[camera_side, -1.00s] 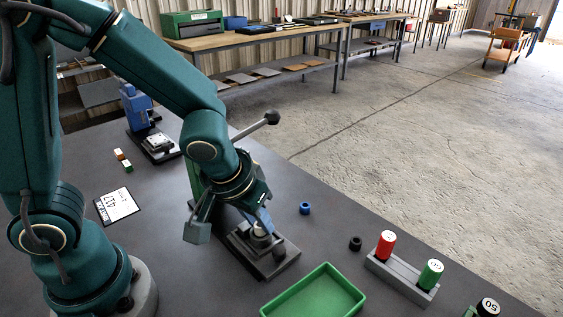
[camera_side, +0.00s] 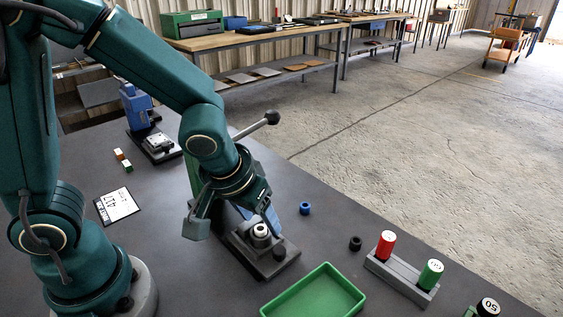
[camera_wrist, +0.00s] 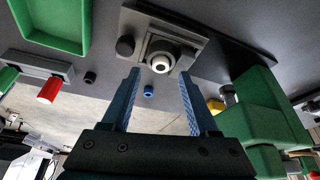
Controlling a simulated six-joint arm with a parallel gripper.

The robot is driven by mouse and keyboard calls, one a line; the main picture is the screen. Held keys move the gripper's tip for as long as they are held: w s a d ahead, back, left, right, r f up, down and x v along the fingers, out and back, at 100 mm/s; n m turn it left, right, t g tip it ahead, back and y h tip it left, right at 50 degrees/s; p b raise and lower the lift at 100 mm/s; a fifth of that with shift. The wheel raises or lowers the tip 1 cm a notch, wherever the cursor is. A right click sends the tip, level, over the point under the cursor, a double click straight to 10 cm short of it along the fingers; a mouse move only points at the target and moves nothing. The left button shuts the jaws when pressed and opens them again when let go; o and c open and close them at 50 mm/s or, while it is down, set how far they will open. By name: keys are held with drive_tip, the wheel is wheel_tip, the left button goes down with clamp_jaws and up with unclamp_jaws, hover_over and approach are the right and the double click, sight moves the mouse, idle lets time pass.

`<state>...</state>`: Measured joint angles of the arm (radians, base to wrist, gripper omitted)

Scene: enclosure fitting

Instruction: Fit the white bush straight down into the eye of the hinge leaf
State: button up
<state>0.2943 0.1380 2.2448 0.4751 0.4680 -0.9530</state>
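The white bush (camera_side: 260,230) sits upright in the eye at the top of the grey hinge leaf (camera_side: 246,241). In the wrist view the bush (camera_wrist: 160,64) shows as a white ring with a dark hole, inside the round grey eye of the hinge leaf (camera_wrist: 190,46). Its rim shows at the top; how deep it sits I cannot tell. My gripper (camera_wrist: 159,75) is open and empty, its two blue fingers apart on either side of the bush in this view. In the side view my gripper is just above the bush, clear of it.
A dark round knob (camera_side: 279,252) stands beside the hinge leaf. A blue ring (camera_side: 305,208) and black ring (camera_side: 355,243) lie to the right, near a grey rack (camera_side: 400,277) with red and green cylinders.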

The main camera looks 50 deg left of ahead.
sight(253, 251)
drive_tip(key=shift+v, duration=2.6)
drive_tip(key=s+a+r+m+t+h, duration=0.1)
drive_tip(key=s+a+r+m, duration=0.2)
drive_tip(key=s, duration=0.4)
drive_tip(key=shift+v, duration=0.85)
drive_tip(key=shift+w+a, duration=0.15)
drive_tip(key=shift+a, duration=0.05)
